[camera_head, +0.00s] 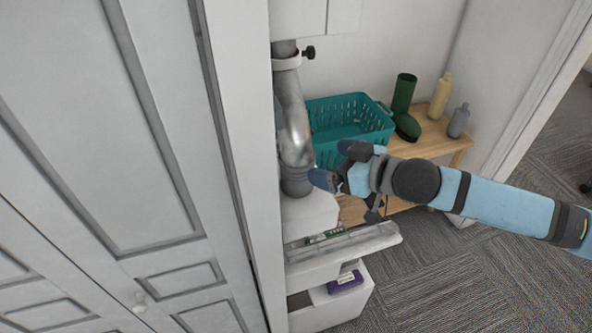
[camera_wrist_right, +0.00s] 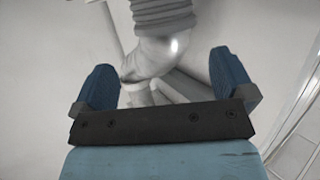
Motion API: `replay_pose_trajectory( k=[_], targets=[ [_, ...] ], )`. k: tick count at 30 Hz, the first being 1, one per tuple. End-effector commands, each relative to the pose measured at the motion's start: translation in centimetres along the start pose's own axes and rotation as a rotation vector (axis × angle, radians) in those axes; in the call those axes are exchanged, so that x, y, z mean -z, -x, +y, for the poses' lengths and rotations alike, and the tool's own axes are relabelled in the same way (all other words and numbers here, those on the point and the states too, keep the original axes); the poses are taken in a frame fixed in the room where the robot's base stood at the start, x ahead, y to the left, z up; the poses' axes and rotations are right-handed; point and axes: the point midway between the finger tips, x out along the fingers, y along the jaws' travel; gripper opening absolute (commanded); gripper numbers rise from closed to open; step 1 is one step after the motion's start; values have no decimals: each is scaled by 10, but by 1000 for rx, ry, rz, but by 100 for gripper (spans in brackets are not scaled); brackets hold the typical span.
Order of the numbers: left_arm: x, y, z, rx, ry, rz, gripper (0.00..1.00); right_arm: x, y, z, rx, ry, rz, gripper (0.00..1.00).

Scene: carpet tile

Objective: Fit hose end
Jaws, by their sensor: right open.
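My right gripper (camera_head: 333,167) is open just right of the lower hose. In the right wrist view, the ribbed end (camera_wrist_right: 162,14) and the shiny hose (camera_wrist_right: 155,57) appear between and beyond the open blue fingers (camera_wrist_right: 163,78). They do not visibly grip it. My left gripper is not in view.
A teal basket (camera_head: 350,124), a green boot (camera_head: 403,95) and two bottles stand on a wooden bench (camera_head: 432,140) behind my right arm. An open drawer (camera_head: 340,286) with a purple item is below. White doors (camera_head: 110,130) fill the left. Carpet (camera_head: 450,280) at lower right is clear.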

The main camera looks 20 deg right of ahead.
Motion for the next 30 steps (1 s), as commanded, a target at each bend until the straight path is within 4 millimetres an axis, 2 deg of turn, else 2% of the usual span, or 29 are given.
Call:
replay_pose_trajectory(
  k=[3,11,19,22,29,30],
  targets=[
    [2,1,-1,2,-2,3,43,1,-22,0,1,-1,2,100],
    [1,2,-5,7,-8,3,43,0,-42,-2,0,0,1,100],
    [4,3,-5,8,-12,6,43,-4,-80,-5,0,2,1,100],
    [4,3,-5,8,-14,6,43,-5,-88,-6,0,1,0,100],
    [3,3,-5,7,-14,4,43,-6,-89,-5,0,1,-1,100],
    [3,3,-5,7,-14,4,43,-6,-89,-5,0,1,0,93]
  ],
)
